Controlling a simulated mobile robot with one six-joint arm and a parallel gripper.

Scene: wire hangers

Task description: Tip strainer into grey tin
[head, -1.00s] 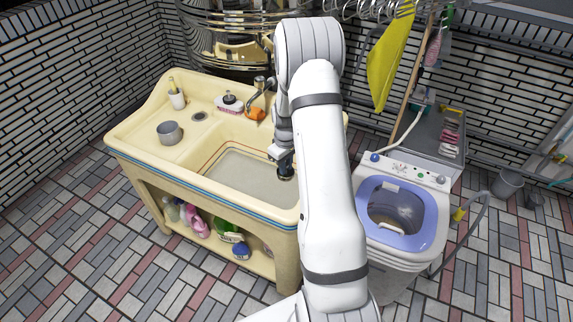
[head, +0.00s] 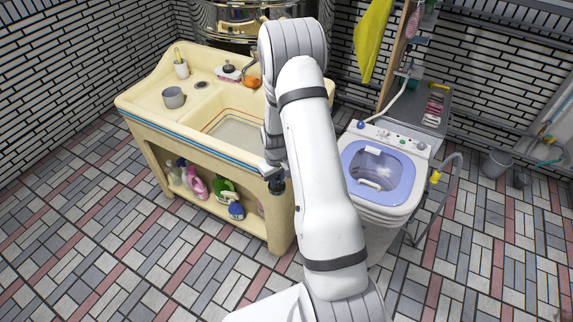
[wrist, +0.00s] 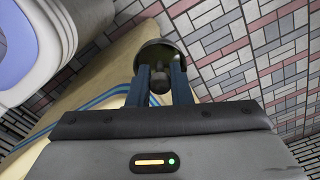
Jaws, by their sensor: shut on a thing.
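My gripper (head: 276,184) is in front of the sink's front edge, in the head view. In the wrist view, its two dark blue fingers (wrist: 160,84) are shut on the knob of a dark round thing, which I take for the strainer (wrist: 161,52). The strainer's contents cannot be made out. In the head view the strainer is too small and dark to tell from the fingers. The grey tin (head: 173,97) stands upright on the sink's left ledge, apart from my gripper. Its inside looks empty.
The cream sink unit (head: 135,100) has a basin (head: 236,130) right of the tin. A cup with a brush (head: 181,69), a pink-and-white brush (head: 228,74) and an orange thing (head: 252,83) stand at its back. Bottles (head: 222,190) fill the lower shelf. A washing machine (head: 385,165) stands right.

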